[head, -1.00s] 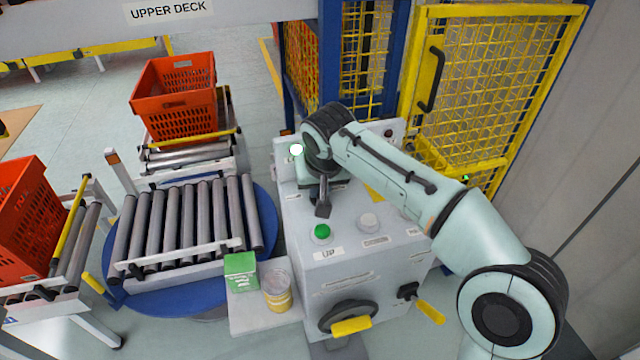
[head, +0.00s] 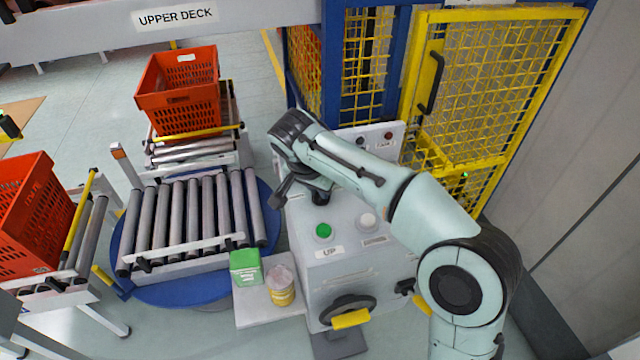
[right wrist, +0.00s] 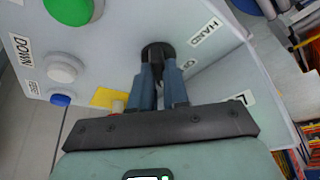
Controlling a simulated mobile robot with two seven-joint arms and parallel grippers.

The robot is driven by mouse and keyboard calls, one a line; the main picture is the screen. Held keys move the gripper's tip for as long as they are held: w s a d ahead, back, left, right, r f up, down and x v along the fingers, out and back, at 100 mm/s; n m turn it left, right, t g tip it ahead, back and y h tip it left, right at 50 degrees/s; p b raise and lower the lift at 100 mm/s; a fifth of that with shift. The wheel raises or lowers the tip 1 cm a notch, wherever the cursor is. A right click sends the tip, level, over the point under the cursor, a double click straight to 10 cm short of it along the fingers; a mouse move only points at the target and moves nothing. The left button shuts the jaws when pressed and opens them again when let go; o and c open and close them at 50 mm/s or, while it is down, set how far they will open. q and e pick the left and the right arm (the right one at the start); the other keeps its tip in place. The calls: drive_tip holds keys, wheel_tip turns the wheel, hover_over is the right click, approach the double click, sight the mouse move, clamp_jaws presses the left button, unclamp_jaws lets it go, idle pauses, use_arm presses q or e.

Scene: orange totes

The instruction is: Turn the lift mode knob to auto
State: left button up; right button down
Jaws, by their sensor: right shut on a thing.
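The lift mode knob (right wrist: 157,48) is a dark round knob on the pale grey control box, seen in the right wrist view. A HAND label and a partly hidden label lie to its right. My right gripper (right wrist: 158,68) has its two blue-grey fingers shut on the knob. The fingers cover much of it, and I cannot tell which way it points. In the head view my right arm reaches over the control box (head: 345,285), and its wrist hides the knob. My left gripper is not in view.
A green button (head: 323,231) and a white button (head: 367,220) are on the box top. A green carton (head: 245,267) and a tin (head: 281,290) stand on a side shelf. A roller turntable (head: 195,225) lies left; a yellow mesh gate (head: 500,100) stands behind right.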

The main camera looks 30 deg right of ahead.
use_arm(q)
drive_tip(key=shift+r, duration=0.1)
use_arm(e)
drive_tip(key=shift+r, duration=0.15)
drive_tip(key=c, duration=1.1)
unclamp_jaws()
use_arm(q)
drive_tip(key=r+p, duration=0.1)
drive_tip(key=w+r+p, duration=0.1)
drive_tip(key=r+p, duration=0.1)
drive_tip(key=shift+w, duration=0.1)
use_arm(e)
drive_tip(key=v, duration=1.3)
drive_tip(key=shift+a+r, duration=0.15)
